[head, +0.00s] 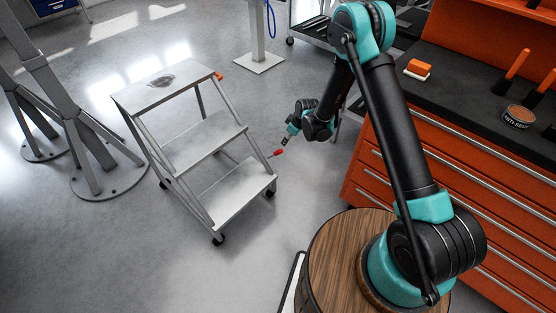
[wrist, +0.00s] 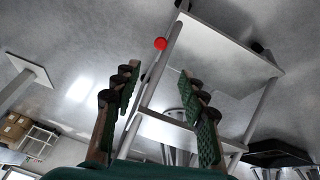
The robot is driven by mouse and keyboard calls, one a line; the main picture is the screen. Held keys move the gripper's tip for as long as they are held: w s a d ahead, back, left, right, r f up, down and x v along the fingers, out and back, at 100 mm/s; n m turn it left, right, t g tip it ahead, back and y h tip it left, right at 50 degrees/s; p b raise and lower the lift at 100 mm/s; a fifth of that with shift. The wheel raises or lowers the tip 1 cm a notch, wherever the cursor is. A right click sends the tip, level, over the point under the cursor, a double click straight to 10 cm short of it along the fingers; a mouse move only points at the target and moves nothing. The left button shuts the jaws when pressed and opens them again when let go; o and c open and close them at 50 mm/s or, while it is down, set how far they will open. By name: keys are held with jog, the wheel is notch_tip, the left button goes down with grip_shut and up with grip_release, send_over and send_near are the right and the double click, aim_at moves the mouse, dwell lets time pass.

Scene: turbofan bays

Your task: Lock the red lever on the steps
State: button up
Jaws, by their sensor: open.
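The grey wheeled steps (head: 210,137) stand on the floor left of centre in the head view; they also show in the wrist view (wrist: 235,42). The lever's red end (head: 278,153) sticks out at the right side of the steps, near the lowest tread. In the wrist view the red end (wrist: 160,44) looks like a round knob beside a side rail. My gripper (head: 287,142) is just right of the steps, close to the red end. In the wrist view my gripper (wrist: 157,80) is open and empty, with the knob ahead of the fingertips, not between them.
An orange tool cabinet (head: 440,155) with a dark top stands on the right. Grey stands (head: 95,165) are on the left, and a post on a square base (head: 259,62) and a cart (head: 312,30) are behind. Floor in front of the steps is clear.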

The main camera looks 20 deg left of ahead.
aim_at(278, 152)
jog(key=x, duration=1.7)
jog(key=shift+a+f, duration=0.1)
jog(key=shift+f, duration=0.05)
jog(key=shift+c, duration=0.2)
grip_shut()
